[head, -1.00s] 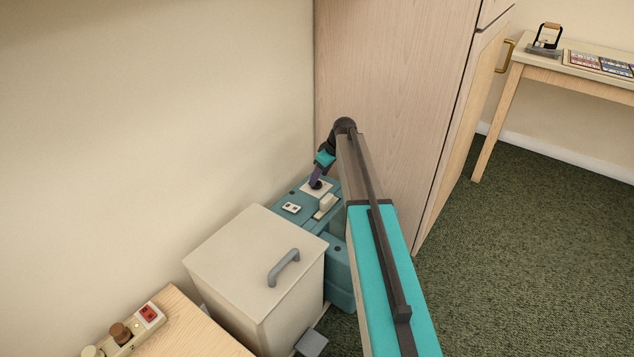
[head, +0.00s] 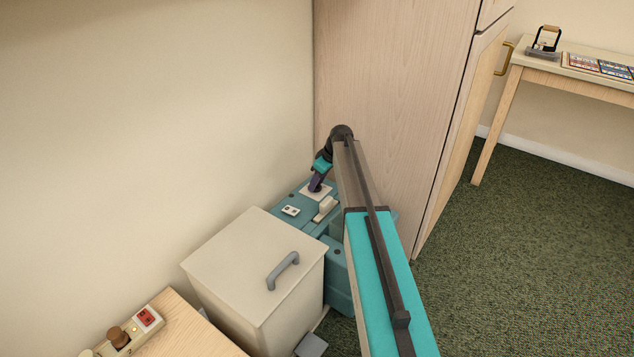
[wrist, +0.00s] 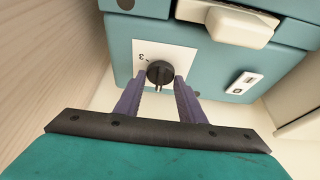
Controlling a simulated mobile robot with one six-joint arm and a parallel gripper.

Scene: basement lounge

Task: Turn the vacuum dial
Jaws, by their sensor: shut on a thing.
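The vacuum is a teal box-shaped machine (head: 290,223) on the floor against the wall. Its dial (wrist: 160,73) is a round black knob on a white plate (wrist: 142,50), with a "3" printed beside it. My gripper (wrist: 160,88) is shut on the dial, one purple finger on each side of it. In the head view my gripper (head: 316,184) reaches down to the white plate on top of the vacuum, and its fingers mostly hide the dial there.
A white lidded bin (head: 250,260) with a grey handle stands in front of the vacuum. A tall wooden cabinet (head: 400,100) stands close behind and to the right. Green carpet (head: 510,260) is clear at right.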

